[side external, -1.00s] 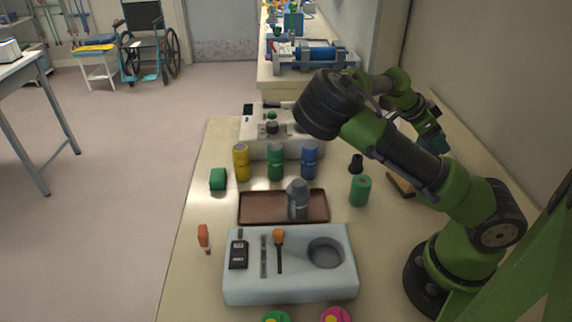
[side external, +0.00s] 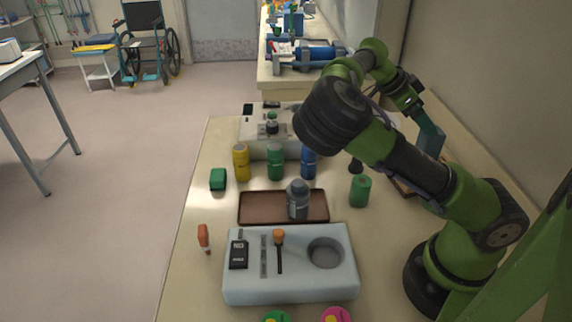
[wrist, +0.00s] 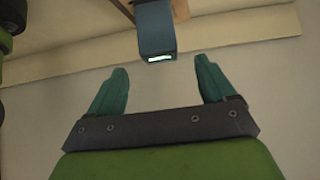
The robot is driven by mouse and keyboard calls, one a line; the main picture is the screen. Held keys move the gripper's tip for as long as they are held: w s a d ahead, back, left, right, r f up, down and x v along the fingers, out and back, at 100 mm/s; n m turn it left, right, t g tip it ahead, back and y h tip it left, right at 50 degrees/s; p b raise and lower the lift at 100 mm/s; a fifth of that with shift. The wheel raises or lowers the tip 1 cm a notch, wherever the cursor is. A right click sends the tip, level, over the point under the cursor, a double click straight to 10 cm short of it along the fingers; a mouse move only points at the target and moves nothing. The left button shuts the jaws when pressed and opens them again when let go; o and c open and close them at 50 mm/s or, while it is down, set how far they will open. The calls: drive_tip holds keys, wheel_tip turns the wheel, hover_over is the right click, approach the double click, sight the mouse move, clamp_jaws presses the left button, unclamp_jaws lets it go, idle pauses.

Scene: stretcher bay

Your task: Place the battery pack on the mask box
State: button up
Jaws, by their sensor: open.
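My gripper (wrist: 160,68) is open, with its two teal fingers apart and nothing between them. In the side view my gripper (side external: 424,117) is at the right, near the wall. A blue-grey block (wrist: 156,30) with a bright strip on its end lies just beyond the fingertips in the wrist view. It also shows below the fingers in the side view (side external: 431,143). It may be the battery pack; I cannot tell for sure. I cannot make out which thing is the mask box. A brown wooden piece (side external: 404,187) is partly hidden behind my arm.
Yellow (side external: 241,162), green (side external: 276,162) and blue (side external: 309,163) cylinders stand behind.

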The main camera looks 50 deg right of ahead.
drive_tip(key=w+a+f+n+t+y, duration=0.1)
drive_tip(key=a+f+n+y, duration=0.1)
drive_tip(key=a+n, duration=0.1)
drive_tip(key=w+a+f+n+t+y, duration=0.1)
drive_tip(key=a+f+n+t+y, duration=0.1)
drive_tip(key=a, duration=0.3)
drive_tip(key=w+a+f+n+t+y, duration=0.1)
drive_tip(key=a+f+n+y, duration=0.3)
drive_tip(key=n, duration=0.1)
drive_tip(key=shift+a+f+t, duration=0.2)
drive_tip(key=shift+t, duration=0.1)
drive_tip(key=a+r+n+t, duration=0.9)
drive_tip(key=a+r+n, duration=0.4)
drive_tip(key=r, duration=0.1)
drive_tip(key=shift+s+a+r, duration=0.25)
drive_tip(key=shift+s+r, duration=0.1)
